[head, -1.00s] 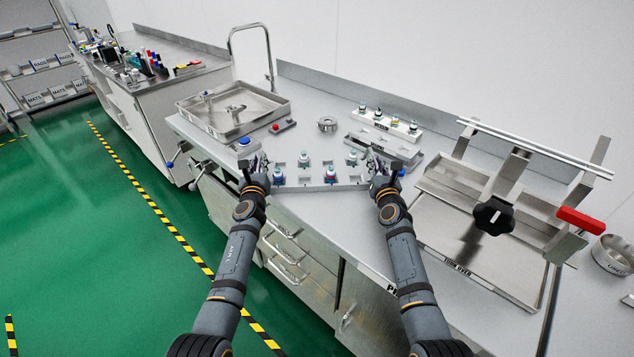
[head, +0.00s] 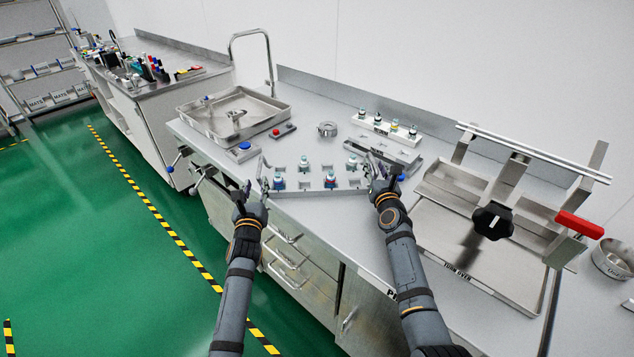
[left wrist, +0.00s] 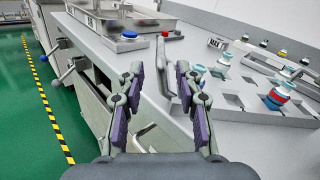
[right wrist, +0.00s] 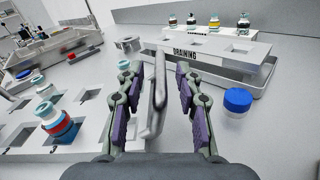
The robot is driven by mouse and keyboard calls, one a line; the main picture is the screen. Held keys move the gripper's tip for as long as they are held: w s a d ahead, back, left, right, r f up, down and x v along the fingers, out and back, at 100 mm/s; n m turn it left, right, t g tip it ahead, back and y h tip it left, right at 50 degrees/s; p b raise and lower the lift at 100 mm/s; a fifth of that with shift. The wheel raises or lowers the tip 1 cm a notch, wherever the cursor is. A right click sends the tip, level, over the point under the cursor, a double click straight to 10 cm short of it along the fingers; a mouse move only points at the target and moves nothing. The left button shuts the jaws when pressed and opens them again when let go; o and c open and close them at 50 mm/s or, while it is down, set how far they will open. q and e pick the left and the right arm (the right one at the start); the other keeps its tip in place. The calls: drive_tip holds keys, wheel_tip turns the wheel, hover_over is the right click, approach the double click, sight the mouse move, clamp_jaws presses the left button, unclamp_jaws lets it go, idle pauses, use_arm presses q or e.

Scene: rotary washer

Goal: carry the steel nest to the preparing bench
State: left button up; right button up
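The steel nest (head: 318,182) is a flat plate with square holes, lying on the bench with several vials standing in it. It has an upright handle at each end. My left gripper (head: 246,190) is open, just left of and short of the left handle (head: 263,172). In the left wrist view that handle (left wrist: 181,75) shows past the fingertips (left wrist: 160,72). My right gripper (head: 380,172) is open at the nest's right end. In the right wrist view the right handle (right wrist: 155,100) stands between its parted fingers (right wrist: 157,72), with gaps showing.
A steel basin (head: 232,110), a blue button (head: 245,148) and a red button (head: 282,130) are behind left. A rack labelled draining (right wrist: 190,52) is behind the nest. A blue-capped item (right wrist: 237,102) stands right of the right gripper. A turn-over frame (head: 480,240) is at right.

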drive_tip(key=s, duration=0.7)
drive_tip(key=shift+s+d, duration=0.25)
drive_tip(key=shift+d, duration=0.05)
use_arm(q)
drive_tip(key=shift+s+d, duration=0.1)
drive_tip(key=shift+s, duration=1.15)
use_arm(e)
drive_tip(key=shift+f, duration=0.1)
